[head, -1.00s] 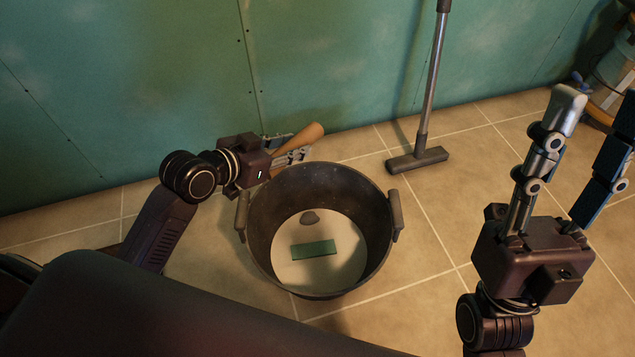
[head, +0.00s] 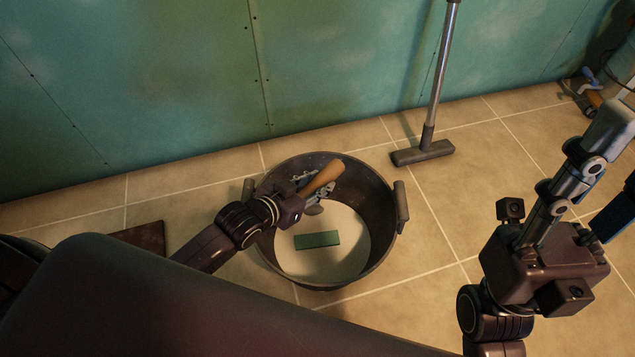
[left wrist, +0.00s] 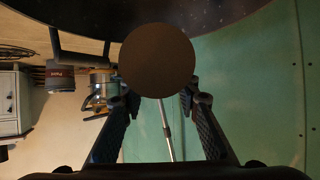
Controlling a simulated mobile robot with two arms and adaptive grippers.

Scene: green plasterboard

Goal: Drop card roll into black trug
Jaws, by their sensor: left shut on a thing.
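The card roll (head: 323,176) is a tan tube, held tilted over the black trug. Its round brown end (left wrist: 158,64) faces the camera in the left wrist view. My left gripper (head: 311,187) is shut on the roll, above the trug's far left inside. The black trug (head: 385,235) stands upright on the floor, with a handle on each side and a pale bottom. Its dark rim (left wrist: 215,14) crosses the top of the left wrist view. My right gripper (head: 608,185) is apart from the trug at the right, its fingers spread and empty.
A green block (head: 317,240) lies in the trug, with a small grey lump partly hidden by my left gripper. A broom (head: 424,152) stands behind right, near the green wall (head: 130,90). A dark brown flat thing (head: 147,236) lies left. Tiled floor is clear between trug and wall.

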